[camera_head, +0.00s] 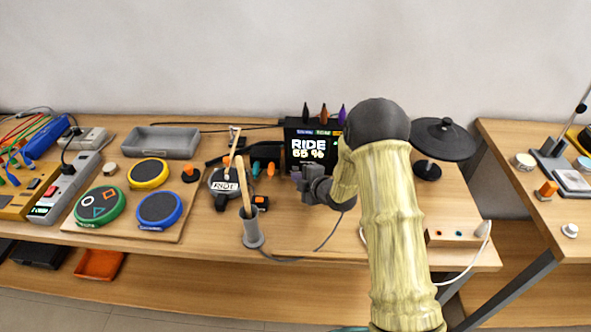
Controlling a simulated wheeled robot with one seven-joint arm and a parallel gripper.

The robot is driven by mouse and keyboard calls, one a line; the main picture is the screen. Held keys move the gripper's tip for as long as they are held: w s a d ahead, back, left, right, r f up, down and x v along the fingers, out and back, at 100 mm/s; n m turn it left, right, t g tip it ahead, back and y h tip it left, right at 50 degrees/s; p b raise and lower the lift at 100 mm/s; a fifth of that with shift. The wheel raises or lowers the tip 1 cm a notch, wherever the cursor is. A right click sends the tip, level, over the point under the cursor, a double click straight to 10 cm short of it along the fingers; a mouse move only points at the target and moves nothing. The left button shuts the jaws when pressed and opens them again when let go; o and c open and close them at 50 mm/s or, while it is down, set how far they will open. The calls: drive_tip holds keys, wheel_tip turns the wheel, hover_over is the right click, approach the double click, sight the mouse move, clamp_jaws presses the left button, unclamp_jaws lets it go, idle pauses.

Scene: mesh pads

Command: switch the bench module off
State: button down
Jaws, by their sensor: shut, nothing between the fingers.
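A black module (300,150) with a lit screen stands at the back of the bench, right of the middle. Its screen reads "RIDE 65 %", and coloured tabs show along its top edge. I take it to be the bench module, but I see no label saying so. My arm comes in from the lower right and hides the module's right side. My gripper (302,184) is small and dark here, shut and empty, just in front of the module's lower part. I cannot tell whether it touches the module. No power switch on the module can be made out.
Drumsticks stand in a grey holder (252,232) at the front edge. Round pads, including a green one (100,206) and a blue one (159,209), lie to the left by a grey power strip (70,183). A black cymbal pad (443,138) stands right of my arm.

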drive_tip(key=shift+w, duration=0.2)
idle(0.4)
drive_tip(key=shift+w, duration=0.3)
drive_tip(key=shift+w+b, duration=0.35)
idle(0.7)
drive_tip(key=shift+s, duration=0.15)
drive_tip(key=shift+s+b, duration=0.4)
drive_tip(key=shift+s, duration=0.3)
drive_tip(key=shift+s, duration=0.1)
drive_tip(key=shift+s+a+b, duration=0.1)
drive_tip(key=shift+s+b, duration=1.1)
drive_tip(key=shift+s, duration=1.75)
